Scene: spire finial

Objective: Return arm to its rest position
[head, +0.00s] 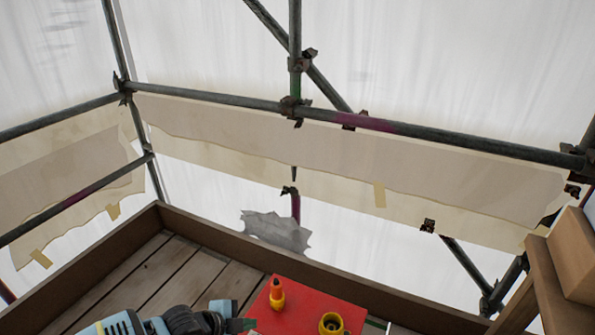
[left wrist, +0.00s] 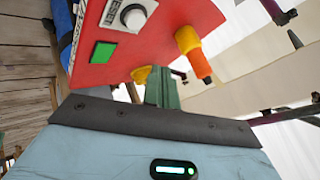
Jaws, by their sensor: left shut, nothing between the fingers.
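My left arm comes in at the bottom of the head view, and its gripper (head: 243,325) is beside the left edge of a red box (head: 310,299). In the left wrist view the green fingers of my left gripper (left wrist: 163,88) are shut together with nothing between them. The red box (left wrist: 150,45) fills the upper middle there, close behind the fingertips; I cannot tell whether they touch it. An orange and yellow piece (head: 277,294) stands on the box, and it also shows in the left wrist view (left wrist: 193,53). My right gripper is not in view.
A yellow ring-shaped part (head: 331,323) is on the red box. Wooden planks (head: 180,277) with a raised edge board (head: 215,228) lie around it. Scaffold tubes (head: 220,98) and pale sheeting stand behind. Wooden blocks (head: 573,255) are at the right. The planks left of the box look clear.

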